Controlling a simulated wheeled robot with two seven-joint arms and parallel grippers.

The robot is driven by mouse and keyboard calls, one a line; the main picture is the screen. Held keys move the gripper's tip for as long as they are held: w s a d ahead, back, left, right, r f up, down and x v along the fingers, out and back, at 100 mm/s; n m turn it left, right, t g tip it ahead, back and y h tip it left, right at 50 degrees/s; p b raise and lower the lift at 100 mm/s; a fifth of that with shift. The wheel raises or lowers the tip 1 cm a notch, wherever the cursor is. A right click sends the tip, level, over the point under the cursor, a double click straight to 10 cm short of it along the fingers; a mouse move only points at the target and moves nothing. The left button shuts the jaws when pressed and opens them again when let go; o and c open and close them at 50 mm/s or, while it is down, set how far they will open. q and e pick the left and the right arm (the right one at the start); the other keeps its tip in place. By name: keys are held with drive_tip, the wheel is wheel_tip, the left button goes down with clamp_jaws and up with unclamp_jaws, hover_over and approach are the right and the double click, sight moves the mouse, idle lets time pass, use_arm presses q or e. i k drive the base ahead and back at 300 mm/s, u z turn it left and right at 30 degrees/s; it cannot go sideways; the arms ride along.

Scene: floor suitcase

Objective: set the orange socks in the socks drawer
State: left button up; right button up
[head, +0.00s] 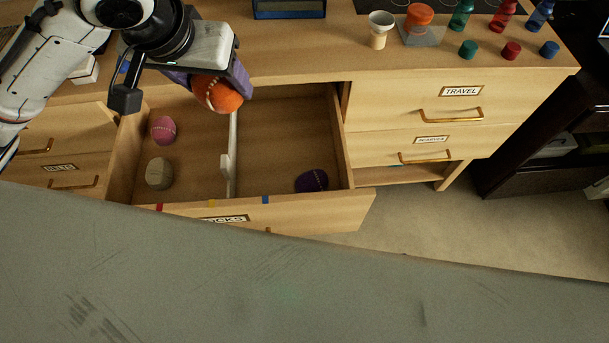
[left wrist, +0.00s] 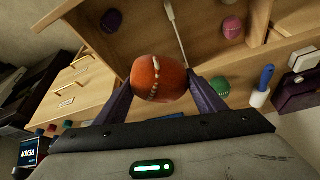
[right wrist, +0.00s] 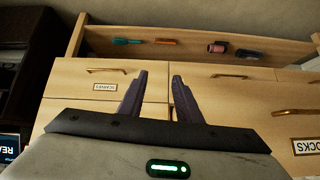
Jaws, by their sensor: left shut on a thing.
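The orange socks (head: 222,95) are a rolled ball with a pale stitched line. My left gripper (head: 215,85) is shut on them and holds them above the open socks drawer (head: 290,206), near its back and close to the divider. The left wrist view shows the orange socks (left wrist: 158,78) between the two purple fingers. The drawer's left compartment holds pink socks (head: 163,130) and beige socks (head: 159,173). Its right compartment holds purple socks (head: 312,180). My right gripper (right wrist: 160,80) is open and empty in the right wrist view, facing the dresser front.
A white divider (head: 229,165) splits the drawer. Closed drawers labelled travel (head: 460,90) and scarves (head: 431,139) are at right. A cup (head: 379,30), an orange-lidded jar (head: 419,20) and several small bottles stand on top. A grey surface (head: 300,285) fills the foreground. The right compartment's back is clear.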

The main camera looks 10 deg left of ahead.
sight(307, 150)
drive_tip(key=z, duration=2.05)
drive_tip(key=k, duration=0.6)
drive_tip(key=u, duration=1.45)
drive_tip(key=i, duration=0.5)
drive_tip(key=z, duration=0.05)
